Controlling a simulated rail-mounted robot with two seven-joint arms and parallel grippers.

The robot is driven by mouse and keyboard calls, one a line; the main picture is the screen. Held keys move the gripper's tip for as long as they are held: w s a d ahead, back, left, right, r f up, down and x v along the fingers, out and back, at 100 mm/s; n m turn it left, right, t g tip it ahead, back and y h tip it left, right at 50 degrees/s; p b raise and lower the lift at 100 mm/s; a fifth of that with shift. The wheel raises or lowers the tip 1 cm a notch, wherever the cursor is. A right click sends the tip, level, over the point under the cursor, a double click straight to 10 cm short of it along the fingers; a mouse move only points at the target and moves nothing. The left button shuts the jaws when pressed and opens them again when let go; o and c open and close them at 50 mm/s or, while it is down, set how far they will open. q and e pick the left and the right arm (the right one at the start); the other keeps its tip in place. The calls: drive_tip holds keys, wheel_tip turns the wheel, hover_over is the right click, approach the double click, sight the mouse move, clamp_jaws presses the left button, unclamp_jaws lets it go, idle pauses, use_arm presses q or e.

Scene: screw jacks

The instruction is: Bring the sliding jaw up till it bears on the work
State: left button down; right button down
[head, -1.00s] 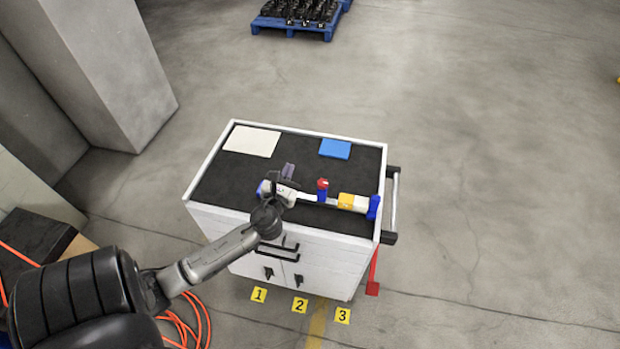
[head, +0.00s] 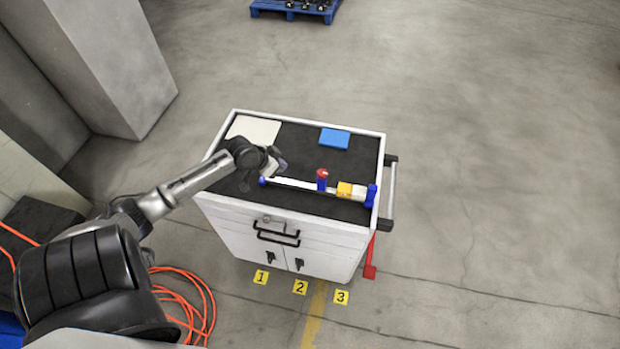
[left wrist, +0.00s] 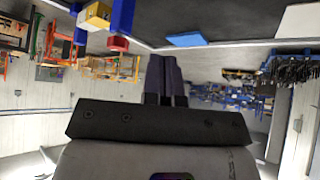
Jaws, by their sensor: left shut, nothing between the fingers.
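A long clamp lies on the dark top of the white cabinet. Its pale bar (head: 293,184) runs from a blue left end (head: 263,181) to a blue fixed end (head: 371,195). The blue sliding jaw (head: 322,185) with a red knob (head: 322,173) stands on the bar, a small gap left of the yellow block (head: 344,189). A white piece (head: 358,194) sits between block and fixed end. My left gripper (head: 280,163) is shut and empty, above and behind the bar's left part. Its fingers (left wrist: 165,75) show together in the left wrist view. My right gripper is not in view.
A white flat box (head: 253,130) and a blue box (head: 334,138) lie at the back of the cabinet top (head: 220,186). A raised white rim surrounds the top. A handle (head: 392,188) is on the right side. Orange cable (head: 205,305) lies on the floor.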

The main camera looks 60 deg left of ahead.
sight(322, 183)
use_arm(q)
drive_tip(key=w+f+n, duration=0.1)
drive_tip(key=f+n, duration=0.1)
drive_tip(key=w+d+f+n, duration=0.1)
drive_tip(key=w+f+n, duration=0.1)
drive_tip(key=f+n, duration=0.1)
drive_tip(key=w+d+f+n+b, duration=0.1)
drive_tip(key=w+f+n, duration=0.1)
drive_tip(key=f, duration=0.1)
drive_tip(key=shift+w+n+h, duration=0.25)
drive_tip(key=shift+n+h, duration=0.05)
drive_tip(key=shift+h, duration=0.1)
drive_tip(key=shift+w+d+p, duration=0.45)
drive_tip(key=shift+w+d, duration=0.5)
drive_tip(key=shift+w, duration=0.1)
drive_tip(key=shift+w+d+f, duration=0.1)
drive_tip(key=shift+w+d, duration=0.3)
drive_tip(key=shift+d, duration=0.1)
